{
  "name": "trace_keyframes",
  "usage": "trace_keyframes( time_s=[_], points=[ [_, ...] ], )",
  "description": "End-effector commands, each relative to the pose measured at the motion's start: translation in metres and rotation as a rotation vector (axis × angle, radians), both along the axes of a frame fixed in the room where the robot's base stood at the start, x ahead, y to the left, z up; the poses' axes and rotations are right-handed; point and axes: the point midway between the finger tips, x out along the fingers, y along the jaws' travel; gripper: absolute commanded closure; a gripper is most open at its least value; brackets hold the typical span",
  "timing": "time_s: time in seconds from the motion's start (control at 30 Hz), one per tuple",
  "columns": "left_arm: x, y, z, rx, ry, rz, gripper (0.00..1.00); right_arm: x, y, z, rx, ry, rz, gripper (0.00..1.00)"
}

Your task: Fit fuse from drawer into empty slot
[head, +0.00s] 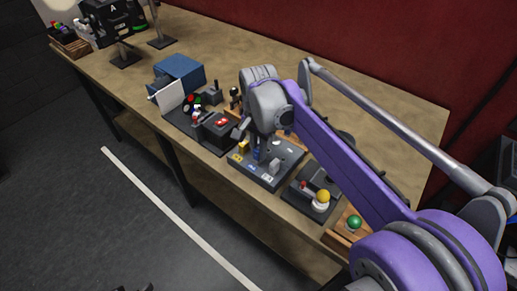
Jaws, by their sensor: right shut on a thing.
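My right gripper (257,146) points down over a dark fuse board (267,183) on the workbench. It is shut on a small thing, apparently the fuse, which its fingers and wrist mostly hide. A yellow block (243,147), a blue piece (256,155) and a grey block (274,165) stand in a row on the board, above coloured labels on its front. I cannot tell whether the blue piece is in the fingers or in a slot. A blue cabinet (181,72) with a pale tilted front panel (168,96) stands to the left, perhaps the drawer. My left gripper is not seen.
To the right are a unit with a yellow ball (323,196) and a green ball (354,222) on a wooden block. The bench's back strip is mostly clear.

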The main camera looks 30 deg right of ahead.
Motion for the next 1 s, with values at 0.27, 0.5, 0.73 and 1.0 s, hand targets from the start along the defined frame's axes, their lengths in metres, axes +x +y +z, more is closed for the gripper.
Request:
trace_keyframes(
  time_s=[0.27, 0.5, 0.73, 1.0],
  points=[
    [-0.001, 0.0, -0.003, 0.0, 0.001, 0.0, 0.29, 0.0, 0.0, -0.006, 0.0, 0.0, 0.0, 1.0],
    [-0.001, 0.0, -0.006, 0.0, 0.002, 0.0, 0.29, 0.0, 0.0, -0.011, 0.0, 0.0, 0.0, 1.0],
    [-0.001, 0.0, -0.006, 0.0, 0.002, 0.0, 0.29, 0.0, 0.0, -0.011, 0.0, 0.0, 0.0, 1.0],
    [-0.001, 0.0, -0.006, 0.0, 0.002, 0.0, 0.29, 0.0, 0.0, -0.011, 0.0, 0.0, 0.0, 0.62]
  ],
)
